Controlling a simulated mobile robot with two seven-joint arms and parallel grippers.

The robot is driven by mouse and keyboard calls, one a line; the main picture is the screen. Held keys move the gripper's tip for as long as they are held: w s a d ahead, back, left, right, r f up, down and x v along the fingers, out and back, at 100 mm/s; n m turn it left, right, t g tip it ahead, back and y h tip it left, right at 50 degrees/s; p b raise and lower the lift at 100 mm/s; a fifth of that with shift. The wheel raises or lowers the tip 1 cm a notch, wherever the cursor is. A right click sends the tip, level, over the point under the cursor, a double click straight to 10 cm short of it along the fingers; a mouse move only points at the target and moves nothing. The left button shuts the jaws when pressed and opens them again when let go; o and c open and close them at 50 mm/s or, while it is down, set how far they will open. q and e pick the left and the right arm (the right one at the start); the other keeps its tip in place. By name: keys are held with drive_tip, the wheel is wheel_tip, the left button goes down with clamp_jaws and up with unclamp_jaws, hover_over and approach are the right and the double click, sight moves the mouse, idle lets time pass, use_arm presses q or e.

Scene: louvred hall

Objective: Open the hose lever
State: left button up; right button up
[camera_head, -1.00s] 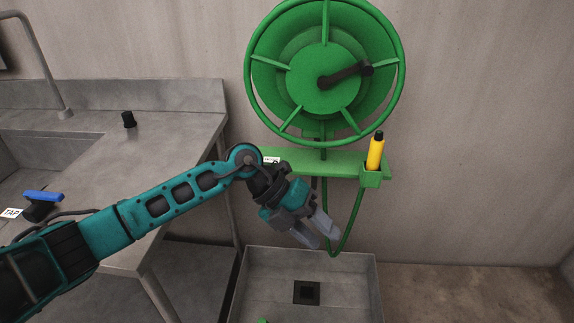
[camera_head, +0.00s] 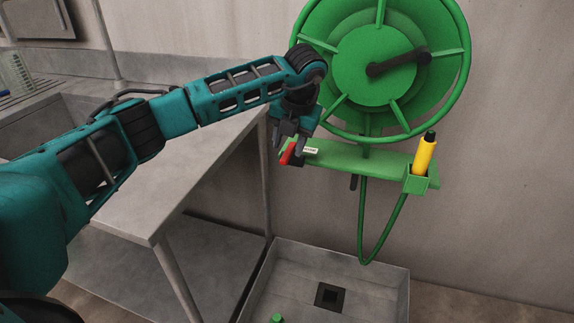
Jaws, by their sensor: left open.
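The red hose lever (camera_head: 287,154) sits on a dark valve body at the left end of the green shelf under the hose reel. The green hose reel (camera_head: 375,70) with a dark crank is on the wall above. My right gripper is not in view.
A yellow nozzle (camera_head: 425,152) stands in a holder at the shelf's right end. The green hose (camera_head: 363,225) hangs in a loop above a grey floor basin (camera_head: 385,283) with a dark drain. A grey counter (camera_head: 185,160) edge lies left, under my arm.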

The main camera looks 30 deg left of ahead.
sight(287, 155)
use_arm(q)
drive_tip(key=shift+b+x, duration=1.45)
drive_tip(key=shift+x, duration=1.15)
drive_tip(key=shift+c, duration=0.3)
clamp_jaws()
drive_tip(key=shift+d, duration=0.1)
